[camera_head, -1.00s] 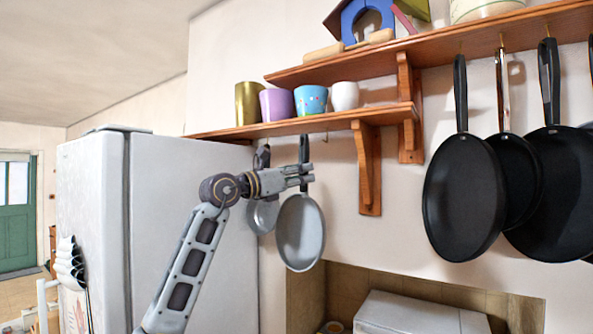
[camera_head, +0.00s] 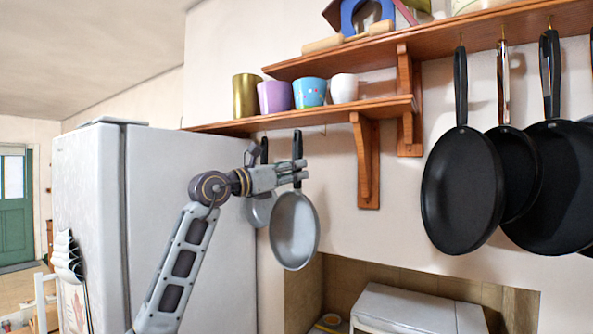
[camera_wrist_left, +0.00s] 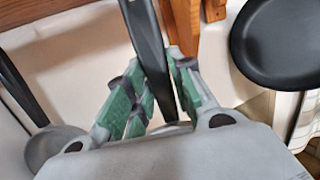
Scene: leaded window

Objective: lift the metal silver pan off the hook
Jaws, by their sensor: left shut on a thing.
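The silver-grey pan (camera_head: 294,231) hangs upright below the lower wooden shelf, with its black handle (camera_head: 297,144) pointing up. My left gripper (camera_head: 300,172) reaches in from the left and is shut on this handle, near where it meets the pan body. In the left wrist view the dark handle (camera_wrist_left: 146,40) runs between the green-padded fingers (camera_wrist_left: 158,95). A small gap shows between the handle's top and the shelf edge. The hook at the handle's top cannot be made out, so I cannot tell whether they touch. My right gripper is not in view.
A second, smaller grey pan (camera_head: 261,209) hangs just left, partly behind my gripper. The shelf (camera_head: 330,112) with several cups is close above. A wooden bracket (camera_head: 367,162) and black pans (camera_head: 462,190) are to the right; the fridge (camera_head: 190,180) is left.

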